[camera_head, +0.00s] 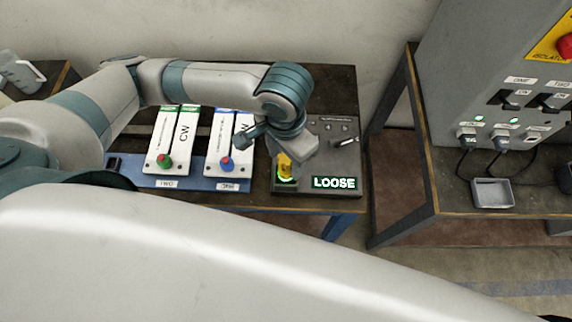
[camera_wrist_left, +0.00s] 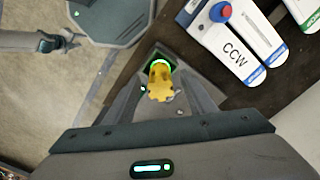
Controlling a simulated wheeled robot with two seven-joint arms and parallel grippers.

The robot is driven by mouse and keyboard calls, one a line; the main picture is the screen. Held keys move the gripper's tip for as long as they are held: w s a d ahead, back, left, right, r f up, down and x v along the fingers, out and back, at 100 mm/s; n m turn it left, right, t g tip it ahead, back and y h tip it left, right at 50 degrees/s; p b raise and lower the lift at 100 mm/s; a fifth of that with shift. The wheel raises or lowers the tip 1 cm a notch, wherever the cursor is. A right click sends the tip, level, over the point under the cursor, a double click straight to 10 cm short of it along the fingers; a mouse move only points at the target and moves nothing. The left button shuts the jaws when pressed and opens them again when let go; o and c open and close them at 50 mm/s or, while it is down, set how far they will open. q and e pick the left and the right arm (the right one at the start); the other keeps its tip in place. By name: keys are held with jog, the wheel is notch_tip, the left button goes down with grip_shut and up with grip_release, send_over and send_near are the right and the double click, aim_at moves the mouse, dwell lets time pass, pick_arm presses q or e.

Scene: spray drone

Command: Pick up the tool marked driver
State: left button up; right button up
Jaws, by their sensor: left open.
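A yellow tool (camera_head: 285,166) stands in a holder at the left of a dark grey panel (camera_head: 345,165) with a lit sign reading LOOSE. No driver marking is legible on it. My left gripper (camera_head: 293,168) is open and reaches down over the tool, hiding part of it. In the left wrist view the yellow tool (camera_wrist_left: 160,82) lies between the two open fingers, above a green-lit ring. I cannot tell if the fingers touch it. What looks like my right gripper (camera_wrist_left: 68,42) shows small at the left of the wrist view.
Left of the panel, white arms marked CW (camera_head: 183,135) with red and blue knobs lie on a blue tray (camera_head: 195,182). A second bench at right holds a grey cabinet (camera_head: 500,60), cables and a small tray (camera_head: 492,193). A floor gap separates the benches.

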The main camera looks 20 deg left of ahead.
pick_arm(q)
jog(key=shift+w+f+p, duration=0.1)
jog(key=shift+f+p, duration=0.5)
jog(key=shift+f, duration=1.9)
grip_shut()
